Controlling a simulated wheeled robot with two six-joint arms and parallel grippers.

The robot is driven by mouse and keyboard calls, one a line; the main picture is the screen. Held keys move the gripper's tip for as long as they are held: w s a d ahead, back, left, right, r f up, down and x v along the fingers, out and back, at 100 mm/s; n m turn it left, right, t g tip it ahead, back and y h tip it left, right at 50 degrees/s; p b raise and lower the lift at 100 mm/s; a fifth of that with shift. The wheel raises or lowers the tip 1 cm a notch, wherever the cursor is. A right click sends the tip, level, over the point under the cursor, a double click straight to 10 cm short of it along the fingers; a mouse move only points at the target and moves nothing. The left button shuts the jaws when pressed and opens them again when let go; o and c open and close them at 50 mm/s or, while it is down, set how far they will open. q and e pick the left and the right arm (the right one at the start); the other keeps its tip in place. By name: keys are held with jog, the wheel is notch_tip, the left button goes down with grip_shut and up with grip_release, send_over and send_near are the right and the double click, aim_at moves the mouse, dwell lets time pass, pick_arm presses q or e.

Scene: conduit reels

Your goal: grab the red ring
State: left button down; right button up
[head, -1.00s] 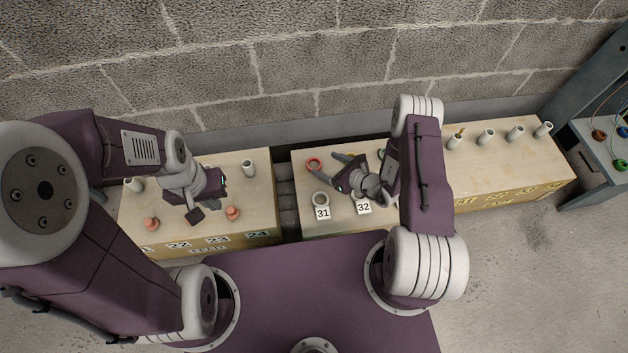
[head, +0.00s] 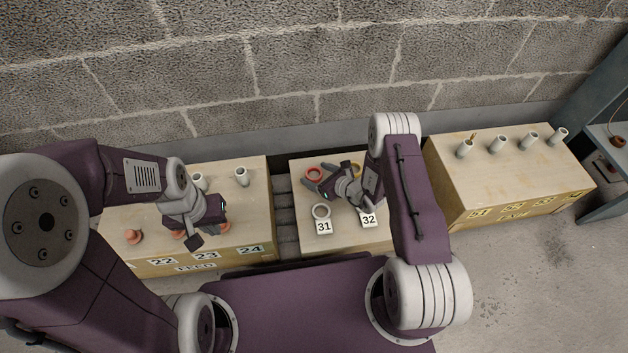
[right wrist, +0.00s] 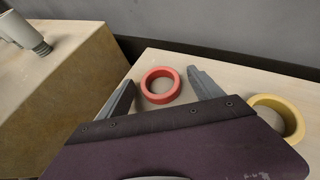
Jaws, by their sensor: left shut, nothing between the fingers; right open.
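The red ring (head: 313,175) lies flat on the middle bench near its back left corner. In the right wrist view the red ring (right wrist: 161,85) appears between the two fingers. My right gripper (head: 327,181) is open right beside it in the head view, and its spread fingers (right wrist: 161,76) show in the wrist view. Whether the fingers touch the ring, I cannot tell. My left gripper (head: 197,230) is shut and empty over the left bench.
A yellow ring (right wrist: 284,113) lies to the right of my right gripper. The left bench (head: 257,205) holds white tubes and orange pieces. The right bench (head: 490,185) holds several white tubes. A gap separates the left and middle benches.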

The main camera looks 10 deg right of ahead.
aim_at(316, 181)
jog(key=shift+w+a, duration=0.1)
jog(key=shift+w, duration=0.1)
jog(key=c, duration=1.3)
jog(key=r+p, duration=0.2)
jog(key=s+r+p, duration=0.1)
jog(key=r+p, duration=0.2)
jog(key=shift+r+p, duration=0.2)
jog(key=shift+p, duration=0.1)
jog(key=s+r+p, duration=0.2)
jog(key=s, duration=0.1)
jog(key=s+r+p, duration=0.1)
jog(key=s+p, duration=0.1)
jog(key=s, duration=0.2)
jog(key=s+a+r+p, duration=0.1)
jog(key=s+r+p, duration=0.1)
jog(key=s, duration=0.1)
jog(key=shift+s+r+p, duration=0.3)
jog(key=shift+s+p, duration=0.1)
